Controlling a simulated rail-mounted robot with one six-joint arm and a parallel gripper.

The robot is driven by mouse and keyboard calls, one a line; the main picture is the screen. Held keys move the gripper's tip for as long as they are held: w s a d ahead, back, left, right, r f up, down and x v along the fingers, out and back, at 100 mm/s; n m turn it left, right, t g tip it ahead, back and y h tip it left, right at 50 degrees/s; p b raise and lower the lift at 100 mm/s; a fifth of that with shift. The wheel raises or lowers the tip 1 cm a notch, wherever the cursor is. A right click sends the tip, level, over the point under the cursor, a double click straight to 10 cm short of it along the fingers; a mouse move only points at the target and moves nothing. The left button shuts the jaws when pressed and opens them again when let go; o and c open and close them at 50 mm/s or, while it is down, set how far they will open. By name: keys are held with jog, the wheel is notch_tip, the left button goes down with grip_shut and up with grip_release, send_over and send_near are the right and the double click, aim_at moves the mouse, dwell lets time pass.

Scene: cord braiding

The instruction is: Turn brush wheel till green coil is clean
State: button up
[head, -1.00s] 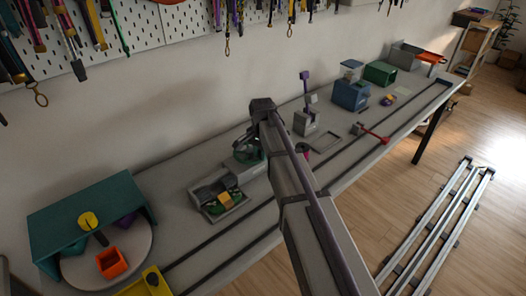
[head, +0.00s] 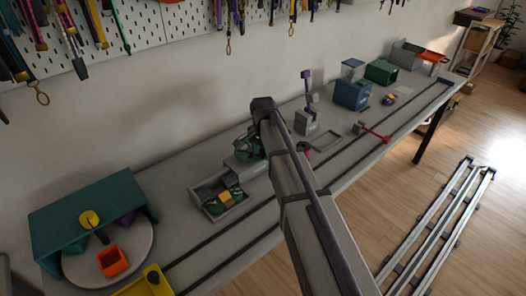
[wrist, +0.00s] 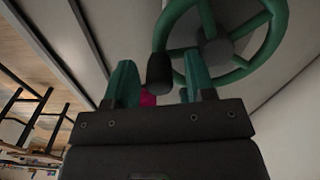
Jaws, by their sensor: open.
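The green-rimmed wheel (wrist: 238,72) with a grey hub fills the top right of the wrist view. In the head view the wheel (head: 243,151) stands partly hidden behind my arm. Its dark handle knob (wrist: 158,72) shows between the teal fingers of my gripper (wrist: 161,76), which is open. I cannot tell whether either finger touches the knob. The green coil (head: 213,208) with a yellow block (head: 225,197) on it lies in a grey tray (head: 240,206) left of the wheel. I cannot tell how clean the coil is.
A teal arched housing (head: 75,205) over a round plate with an orange box (head: 112,260) stands at the left. A purple-armed grey device (head: 305,122) and a blue box (head: 351,94) stand farther right. A magenta part (wrist: 147,99) shows behind the fingers. Dark rails run along the bench front.

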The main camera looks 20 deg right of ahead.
notch_tip(320, 180, up, 11)
jog(key=p, duration=1)
jog(key=shift+p, duration=0.4)
jog(key=shift+f, duration=0.15)
jog(key=s+a+n, duration=0.2)
jog(key=s+n, duration=0.3)
jog(key=s, duration=0.6)
jog(key=s+a+n, duration=0.3)
jog(key=s+n, duration=0.3)
jog(key=s, duration=0.5)
jog(key=shift+s, duration=0.2)
jog(key=shift+w, duration=0.1)
